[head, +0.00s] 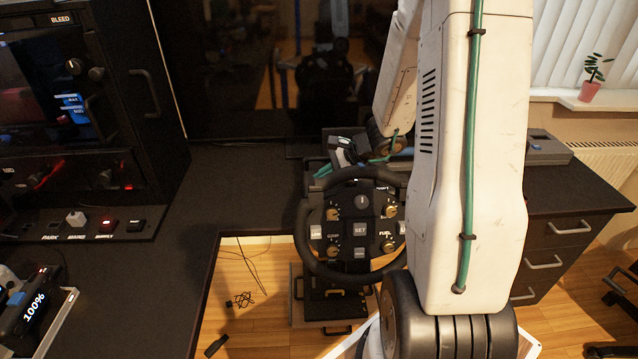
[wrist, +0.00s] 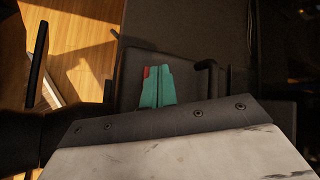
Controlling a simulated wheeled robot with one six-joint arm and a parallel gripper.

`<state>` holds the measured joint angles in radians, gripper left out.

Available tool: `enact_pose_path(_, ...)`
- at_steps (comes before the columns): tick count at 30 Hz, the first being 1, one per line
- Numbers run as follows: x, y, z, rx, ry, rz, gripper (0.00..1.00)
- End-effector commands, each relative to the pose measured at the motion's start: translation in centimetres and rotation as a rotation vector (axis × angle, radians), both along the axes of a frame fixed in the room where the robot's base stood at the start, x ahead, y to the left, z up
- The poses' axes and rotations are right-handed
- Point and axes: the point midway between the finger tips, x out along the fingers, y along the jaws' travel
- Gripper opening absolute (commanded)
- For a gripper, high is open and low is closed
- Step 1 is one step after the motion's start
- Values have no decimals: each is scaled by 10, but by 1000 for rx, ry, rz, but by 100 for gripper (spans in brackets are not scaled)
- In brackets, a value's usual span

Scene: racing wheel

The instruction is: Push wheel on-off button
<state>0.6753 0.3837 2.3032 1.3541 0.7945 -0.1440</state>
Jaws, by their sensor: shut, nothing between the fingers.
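The racing wheel (head: 312,190) stands upright at the desk's inner edge in the head view. Its face carries several knobs and a SET button (head: 360,229). My arm covers part of its right side. My gripper (head: 324,171) is at the top left of the wheel, at or just behind the rim. In the wrist view, the two teal fingers of my gripper (wrist: 157,80) are together and empty, over a dark surface. A small red patch (wrist: 146,72) shows beside the fingertips; I cannot tell what it is. I cannot make out the on-off button, or whether the fingers touch anything.
A black desk (head: 110,275) surrounds the wheel, with drawers (head: 550,250) at the right. A control panel (head: 85,225) with switches stands at the left. A dark screen (head: 230,80) is behind. In the wrist view, a black handle (wrist: 209,75) stands close right of the fingers.

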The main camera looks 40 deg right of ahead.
Motion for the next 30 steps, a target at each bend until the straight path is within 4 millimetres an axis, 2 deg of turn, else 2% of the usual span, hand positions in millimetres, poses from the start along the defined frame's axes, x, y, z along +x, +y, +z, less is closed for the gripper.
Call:
enact_pose_path(16,0,0,-1,0,-1,-1,0)
enact_pose_path(30,0,0,9,1,0,-1,0)
